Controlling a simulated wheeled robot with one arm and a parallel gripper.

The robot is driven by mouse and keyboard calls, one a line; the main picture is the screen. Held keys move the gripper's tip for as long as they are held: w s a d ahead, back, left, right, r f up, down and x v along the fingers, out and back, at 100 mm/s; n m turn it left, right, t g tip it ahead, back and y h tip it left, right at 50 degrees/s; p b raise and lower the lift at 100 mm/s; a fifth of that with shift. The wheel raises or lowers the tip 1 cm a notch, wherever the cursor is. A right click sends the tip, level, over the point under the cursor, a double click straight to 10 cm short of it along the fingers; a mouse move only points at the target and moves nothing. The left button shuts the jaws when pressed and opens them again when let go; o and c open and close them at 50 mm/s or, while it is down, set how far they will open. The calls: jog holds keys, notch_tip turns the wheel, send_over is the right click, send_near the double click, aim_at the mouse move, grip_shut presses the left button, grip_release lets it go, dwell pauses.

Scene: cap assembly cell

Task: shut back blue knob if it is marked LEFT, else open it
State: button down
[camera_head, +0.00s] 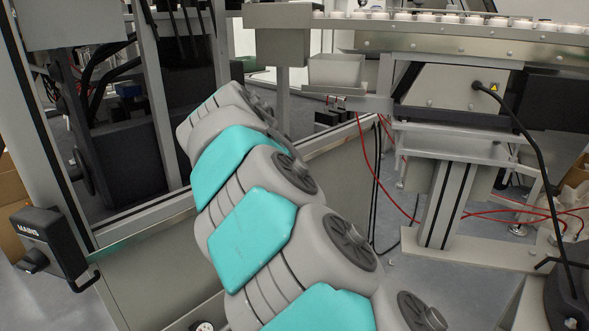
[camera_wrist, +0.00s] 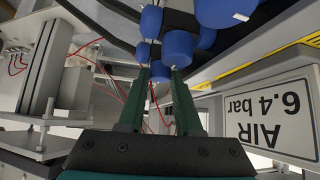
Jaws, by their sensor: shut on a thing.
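In the wrist view several blue knobs cluster at the top, and no LEFT mark is readable on any. The dark green fingers of my gripper (camera_wrist: 160,76) point up into this cluster. My gripper is shut on a blue knob (camera_wrist: 160,70) between its fingertips. Other blue parts sit close beside and above the fingertips, such as a round one (camera_wrist: 206,38) and a larger one (camera_wrist: 222,12) with a small pale patch. I cannot tell which is the back knob. In the head view my arm hides the gripper, and no blue knob shows.
An upside-down sign reading AIR 6.4 bar (camera_wrist: 275,118) lies right of my gripper, below a yellow strip (camera_wrist: 265,62). In the head view a dark MAINS switch box (camera_head: 45,240) is at left and a conveyor rail (camera_head: 470,40) with white caps at upper right. Red hoses (camera_head: 395,200) hang below.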

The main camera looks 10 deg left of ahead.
dwell(0.3)
jog(key=c, duration=0.6)
grip_release()
jog(key=shift+r, duration=0.1)
